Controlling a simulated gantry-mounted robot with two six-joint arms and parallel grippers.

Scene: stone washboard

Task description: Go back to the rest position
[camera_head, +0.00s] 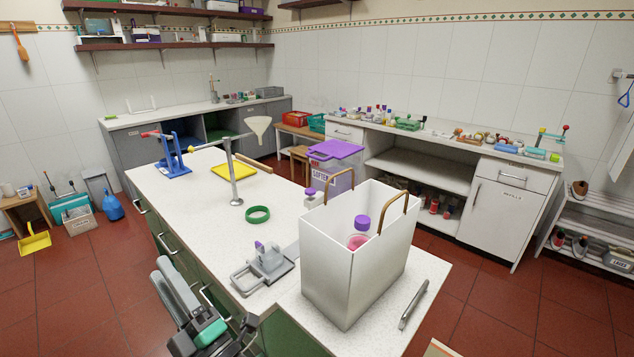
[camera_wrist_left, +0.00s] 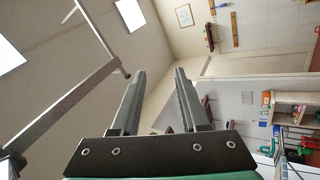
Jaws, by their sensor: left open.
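My left gripper (camera_head: 245,335) is at the bottom of the head view, beside the near left edge of the white-topped counter (camera_head: 290,235) and apart from the things on it. In the left wrist view its two fingers (camera_wrist_left: 158,85) are spread, with nothing between them. That view looks up at the ceiling, a wall and shelves. My right gripper is in neither view.
A white box with brown handles (camera_head: 345,275) stands on the counter, holding a purple-capped item. A grey metal device (camera_head: 263,268), green ring (camera_head: 257,214), funnel stand (camera_head: 234,170), yellow tray (camera_head: 234,170) and blue clamp (camera_head: 174,158) stand nearby. Red floor lies left.

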